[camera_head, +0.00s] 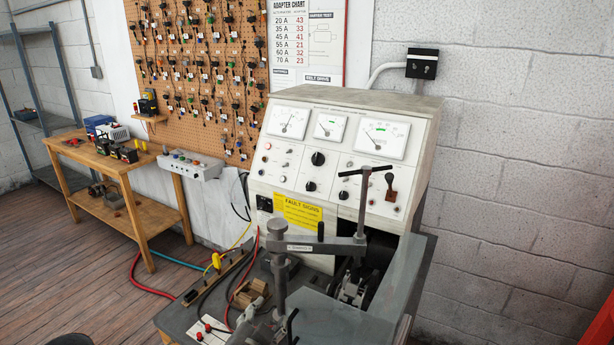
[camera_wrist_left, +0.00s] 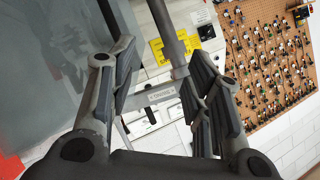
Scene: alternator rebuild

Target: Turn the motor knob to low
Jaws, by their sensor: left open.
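The sloped grey panel of the test bench (camera_head: 285,125) stands against the wall in the head view. It carries a large black knob (camera_head: 318,158) in the middle and two smaller black knobs, one below it (camera_head: 311,186) and one further right (camera_head: 343,195). The lettering is too small to tell which is the motor knob or where it points. My left gripper (camera_head: 268,325) is low in front of the bench, partly cut off by the bottom edge. In the left wrist view its fingers (camera_wrist_left: 160,95) are spread, with nothing held. My right gripper does not show.
A clamp post (camera_head: 279,265) with a horizontal arm (camera_head: 325,245) and a T-handle (camera_head: 365,172) stands before the panel. The post also shows beyond the fingers in the wrist view (camera_wrist_left: 163,20). A reddish lever (camera_head: 390,190) juts out at the panel's right. Cables lie at left.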

